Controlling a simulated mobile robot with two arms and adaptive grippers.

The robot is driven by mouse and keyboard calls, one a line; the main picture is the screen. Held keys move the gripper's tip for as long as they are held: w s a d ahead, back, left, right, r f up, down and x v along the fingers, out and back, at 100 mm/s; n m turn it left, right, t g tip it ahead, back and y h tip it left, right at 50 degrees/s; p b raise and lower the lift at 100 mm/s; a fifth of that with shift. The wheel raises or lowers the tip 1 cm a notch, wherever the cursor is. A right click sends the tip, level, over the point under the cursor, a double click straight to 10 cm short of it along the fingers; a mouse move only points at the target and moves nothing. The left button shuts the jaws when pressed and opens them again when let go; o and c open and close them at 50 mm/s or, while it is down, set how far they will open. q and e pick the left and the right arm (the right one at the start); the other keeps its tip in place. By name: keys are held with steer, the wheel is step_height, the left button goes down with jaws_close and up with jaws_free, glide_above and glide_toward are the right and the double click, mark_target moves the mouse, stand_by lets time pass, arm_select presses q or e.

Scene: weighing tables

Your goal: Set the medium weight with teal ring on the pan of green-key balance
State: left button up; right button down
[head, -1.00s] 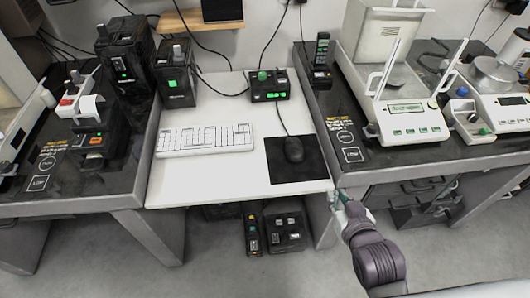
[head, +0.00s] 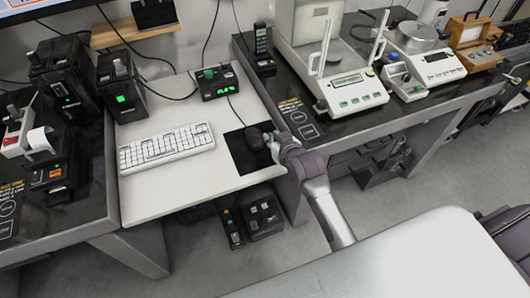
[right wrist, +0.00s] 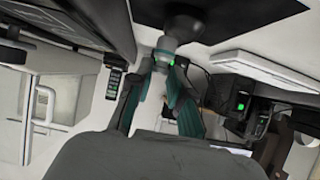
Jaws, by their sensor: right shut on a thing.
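My right gripper (head: 271,141) is over the front right part of the white desk, close to the black mouse. In the right wrist view its teal fingers (right wrist: 158,88) are shut on a small silvery weight (right wrist: 165,44). I cannot clearly tell a teal ring on it. The green-key balance (head: 350,94) stands on the dark table to the right, beyond the gripper, with a display, a row of green keys and upright posts. Its pan is hard to make out in the head view. My left gripper is not in view.
A black mouse (head: 254,138) lies on a dark pad beside my right gripper. A keyboard (head: 167,146) and a small green-lit display box (head: 217,82) are on the desk. Another balance (head: 436,66) with a round pan stands farther right. A black handset (head: 261,40) stands behind.

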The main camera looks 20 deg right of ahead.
steer(key=a+f, duration=0.1)
steer(key=s+a+f, duration=0.1)
steer(key=shift+a, duration=0.35)
steer(key=shift+f, duration=1.9)
steer(key=shift+f, duration=0.1)
steer(key=c, duration=1.1)
jaws_free()
steer(key=shift+o, duration=0.2)
